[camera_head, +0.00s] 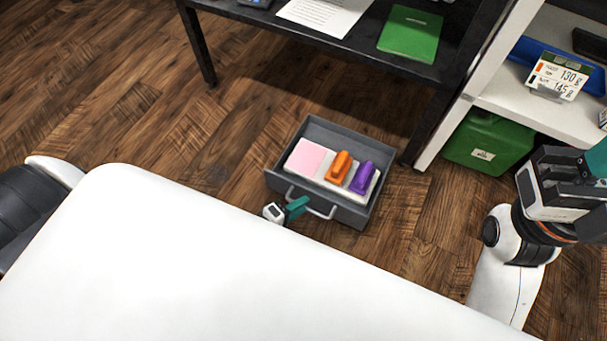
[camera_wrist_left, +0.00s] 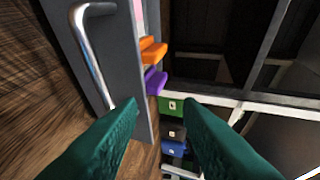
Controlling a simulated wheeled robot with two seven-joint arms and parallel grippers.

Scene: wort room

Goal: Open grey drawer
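The grey drawer (camera_head: 350,213) is in the middle of the head view, with its inside showing from above. A pink pad (camera_head: 309,158), an orange item (camera_head: 339,167) and a purple item (camera_head: 362,178) lie in it. Its curved metal handle (camera_head: 322,213) is on the front side; the handle (camera_wrist_left: 92,60) also shows at upper left in the left wrist view. My left gripper (camera_head: 297,208) is at the handle's left end. In the wrist view its teal fingers (camera_wrist_left: 160,115) are apart with nothing between them; contact with the handle is unclear. My right gripper (camera_head: 598,160) is cut off at the right edge.
A black table (camera_head: 330,45) with a green folder (camera_head: 410,33) and papers stands behind the drawer. A white shelf (camera_head: 535,107) with a green canister (camera_head: 488,142) is at right. My white body covers the lower left. Wooden floor around the drawer is clear.

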